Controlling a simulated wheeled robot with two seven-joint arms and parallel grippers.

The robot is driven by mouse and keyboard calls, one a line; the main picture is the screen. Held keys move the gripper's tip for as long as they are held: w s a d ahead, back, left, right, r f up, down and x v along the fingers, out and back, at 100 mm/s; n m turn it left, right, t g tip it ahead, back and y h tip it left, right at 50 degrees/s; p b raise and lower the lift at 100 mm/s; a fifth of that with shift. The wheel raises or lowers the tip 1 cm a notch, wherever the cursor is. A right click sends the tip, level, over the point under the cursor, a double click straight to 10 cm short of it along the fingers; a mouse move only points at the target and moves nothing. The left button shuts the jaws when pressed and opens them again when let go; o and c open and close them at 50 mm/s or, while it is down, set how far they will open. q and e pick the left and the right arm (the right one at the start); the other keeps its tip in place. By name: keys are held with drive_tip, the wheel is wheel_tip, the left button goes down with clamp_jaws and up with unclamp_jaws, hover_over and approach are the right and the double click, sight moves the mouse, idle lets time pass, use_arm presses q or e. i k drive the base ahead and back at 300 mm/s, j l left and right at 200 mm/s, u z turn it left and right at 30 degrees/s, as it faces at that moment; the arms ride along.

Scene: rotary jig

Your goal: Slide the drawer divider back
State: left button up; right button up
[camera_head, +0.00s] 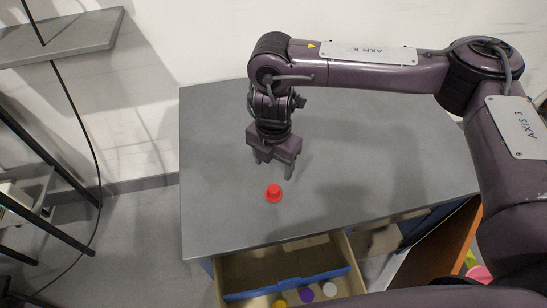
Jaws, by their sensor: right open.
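The open drawer (240,265) juts out from under the front edge of the grey table. A blue divider (286,286) lies across it from side to side, slightly slanted, with bare drawer floor behind it. Yellow, purple and white round pieces lie in front of the divider. My right gripper (274,170) points down above the tabletop, open and empty, well behind the drawer and apart from the divider. A red knob-like piece (273,193) sits on the table just in front of the gripper. My left gripper does not show.
The grey tabletop (390,165) is otherwise clear. A grey shelf (62,38) and a dark frame with a hanging black cable stand at the left. A wall is behind the table. My arm covers the lower right.

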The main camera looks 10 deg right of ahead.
sight(292, 283)
drive_tip(key=k+j, duration=0.3)
drive_tip(key=k, duration=0.15)
drive_tip(key=k+j, duration=0.3)
drive_tip(key=k, duration=0.15)
drive_tip(key=k+j, duration=0.3)
drive_tip(key=k, duration=0.2)
drive_tip(key=k+j, duration=0.3)
drive_tip(key=k, duration=0.15)
